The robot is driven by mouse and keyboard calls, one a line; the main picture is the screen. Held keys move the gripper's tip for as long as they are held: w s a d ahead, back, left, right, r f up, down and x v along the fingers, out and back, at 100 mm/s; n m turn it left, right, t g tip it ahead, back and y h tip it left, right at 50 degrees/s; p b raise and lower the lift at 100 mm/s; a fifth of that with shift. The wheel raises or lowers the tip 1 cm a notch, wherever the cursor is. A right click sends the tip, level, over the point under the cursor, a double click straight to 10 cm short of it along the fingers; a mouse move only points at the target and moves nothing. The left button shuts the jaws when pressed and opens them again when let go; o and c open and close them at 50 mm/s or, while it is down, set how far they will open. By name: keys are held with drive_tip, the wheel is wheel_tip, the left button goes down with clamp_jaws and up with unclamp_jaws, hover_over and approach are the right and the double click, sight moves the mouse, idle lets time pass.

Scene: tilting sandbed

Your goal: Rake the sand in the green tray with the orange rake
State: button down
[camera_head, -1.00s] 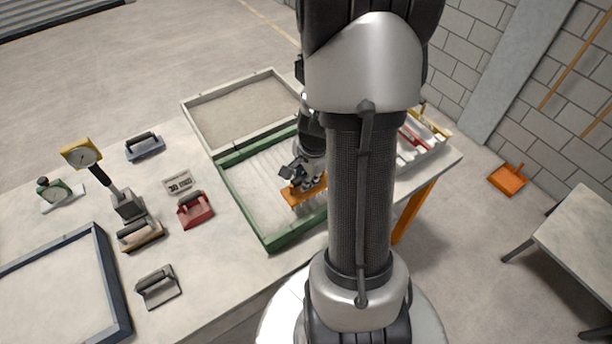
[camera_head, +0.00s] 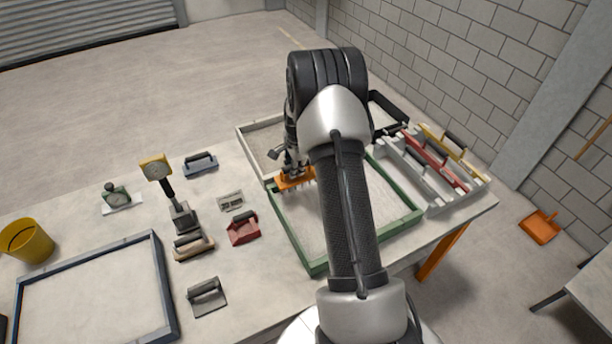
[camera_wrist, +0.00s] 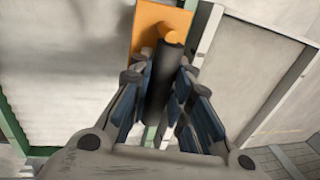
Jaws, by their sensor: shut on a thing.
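The orange rake (camera_head: 296,181) has a flat orange head and a dark handle. In the wrist view the handle (camera_wrist: 165,78) stands between my fingers, with the orange head (camera_wrist: 150,22) beyond. My gripper (camera_head: 292,168) is shut on the handle. It holds the rake at the far left corner of the green tray (camera_head: 303,252), by its far rim. Teeth show under the head; whether they touch sand or rim I cannot tell. The pale sand (camera_head: 308,215) fills the tray; my arm hides its middle and part of the right side.
A pale-framed sand tray (camera_head: 247,150) adjoins beyond. A grey rack (camera_head: 445,207) with red and yellow tools stands right.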

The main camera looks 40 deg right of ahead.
drive_tip(key=shift+w, duration=0.35)
drive_tip(key=shift+f, duration=0.25)
wheel_tip(320, 180, down, 8)
drive_tip(key=b, duration=0.5)
drive_tip(key=shift+r, duration=0.1)
drive_tip(key=s, duration=0.2)
drive_tip(key=s+a, duration=0.1)
drive_tip(key=s, duration=0.5)
drive_tip(key=shift+a+r, duration=0.2)
drive_tip(key=shift+a, duration=0.2)
drive_tip(key=s+a+b, duration=0.1)
drive_tip(key=s+b, duration=0.2)
drive_tip(key=s, duration=0.1)
drive_tip(key=s+a+b, duration=0.1)
drive_tip(key=s+b, duration=0.2)
drive_tip(key=s, duration=0.2)
drive_tip(key=s+a+b, duration=0.1)
drive_tip(key=s+b, duration=0.1)
drive_tip(key=s, duration=0.3)
drive_tip(key=shift+s+a+f+b, duration=0.1)
drive_tip(key=shift+s+a+b, duration=0.15)
drive_tip(key=shift+b, duration=0.15)
wheel_tip(320, 180, up, 8)
drive_tip(key=p, duration=0.8)
drive_tip(key=shift+w, duration=0.15)
